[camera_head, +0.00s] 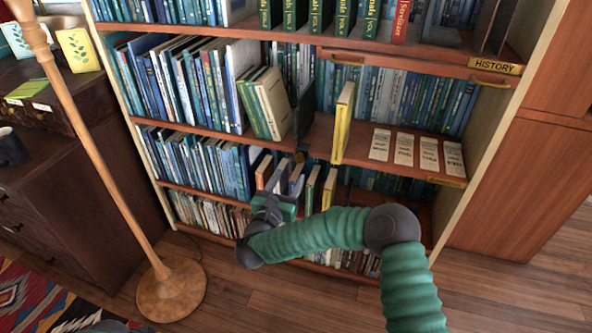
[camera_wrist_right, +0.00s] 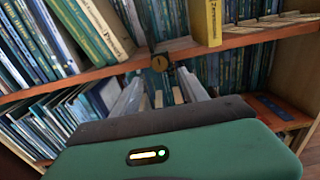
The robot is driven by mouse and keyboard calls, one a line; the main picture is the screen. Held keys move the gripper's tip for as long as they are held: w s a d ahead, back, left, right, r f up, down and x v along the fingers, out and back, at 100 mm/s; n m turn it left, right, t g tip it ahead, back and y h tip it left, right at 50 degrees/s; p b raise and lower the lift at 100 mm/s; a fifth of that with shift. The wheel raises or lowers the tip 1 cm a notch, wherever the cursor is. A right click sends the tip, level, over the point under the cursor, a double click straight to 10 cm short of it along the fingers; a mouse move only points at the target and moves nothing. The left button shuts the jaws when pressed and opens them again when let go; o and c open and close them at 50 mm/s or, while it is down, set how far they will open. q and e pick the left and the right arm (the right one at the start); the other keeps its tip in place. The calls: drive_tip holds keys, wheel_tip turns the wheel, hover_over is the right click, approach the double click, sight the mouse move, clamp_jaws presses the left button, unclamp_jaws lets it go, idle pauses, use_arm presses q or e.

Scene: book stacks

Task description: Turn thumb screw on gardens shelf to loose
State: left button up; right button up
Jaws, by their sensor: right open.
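A small round brass thumb screw (camera_wrist_right: 159,63) sits on the front edge of the wooden shelf (camera_wrist_right: 105,73), near the middle of the right wrist view. In the head view its spot lies just beyond my right gripper, and I cannot make out its turn position. My right gripper (camera_head: 282,176) is in front of the shelf edge, below the screw. Its two pale fingers (camera_wrist_right: 160,92) are apart, with nothing between them, and point toward the screw without touching it. The gardens label cannot be read.
A yellow book (camera_head: 342,122) stands upright on the shelf, beside a dark bookend (camera_head: 304,113). Several paper cards (camera_head: 404,149) lie to its right. Rows of books fill the other shelves. A wooden floor lamp (camera_head: 105,180) stands at the left.

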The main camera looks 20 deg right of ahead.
sight(298, 160)
drive_tip(key=b+x, duration=0.1)
drive_tip(key=x, duration=0.6)
drive_tip(key=shift+f+b, duration=0.1)
drive_tip(key=shift+b, duration=0.3)
drive_tip(key=shift+w+d, duration=0.2)
drive_tip(key=shift+w, duration=0.05)
clamp_jaws()
